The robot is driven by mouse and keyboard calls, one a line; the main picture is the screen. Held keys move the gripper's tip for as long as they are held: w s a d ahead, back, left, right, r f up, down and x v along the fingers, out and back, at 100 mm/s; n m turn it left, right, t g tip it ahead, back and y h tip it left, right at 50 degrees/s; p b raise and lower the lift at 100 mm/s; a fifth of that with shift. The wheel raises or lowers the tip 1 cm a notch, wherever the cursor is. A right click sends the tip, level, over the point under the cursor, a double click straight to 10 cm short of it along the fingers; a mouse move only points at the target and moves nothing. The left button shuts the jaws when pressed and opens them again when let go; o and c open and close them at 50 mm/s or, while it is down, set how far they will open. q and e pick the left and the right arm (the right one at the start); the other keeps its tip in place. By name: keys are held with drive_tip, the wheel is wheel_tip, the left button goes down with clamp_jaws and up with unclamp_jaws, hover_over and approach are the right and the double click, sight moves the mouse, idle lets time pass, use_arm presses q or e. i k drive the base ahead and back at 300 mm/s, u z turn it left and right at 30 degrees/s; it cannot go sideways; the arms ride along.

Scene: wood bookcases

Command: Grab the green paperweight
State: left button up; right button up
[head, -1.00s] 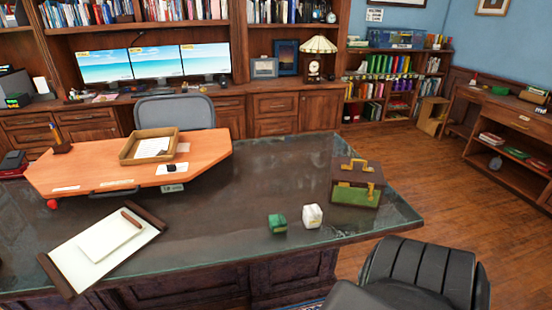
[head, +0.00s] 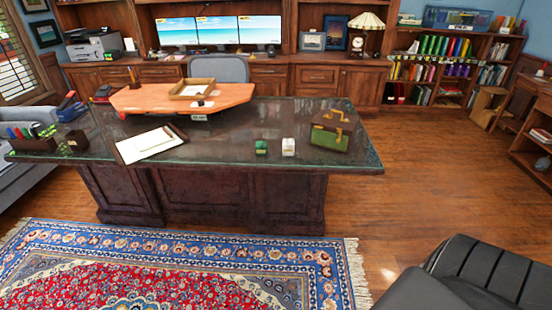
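The green paperweight (head: 261,147) is a small green block with a pale mark on its front. It stands near the front edge of the dark desk top (head: 225,140), right of the middle. A similar white block (head: 288,147) stands just to its right, with a small gap between them. Both are in full view. Neither of my grippers shows in the head view, and nothing is touching the paperweight.
A brown and green case (head: 333,130) stands right of the blocks. A clipboard with papers (head: 150,144) lies to the left. A patterned rug (head: 180,270) covers the floor before the desk. A black padded chair (head: 480,270) stands at lower right. Wood floor right of the desk is clear.

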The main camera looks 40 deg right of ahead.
sight(261, 147)
drive_tip(key=z, duration=1)
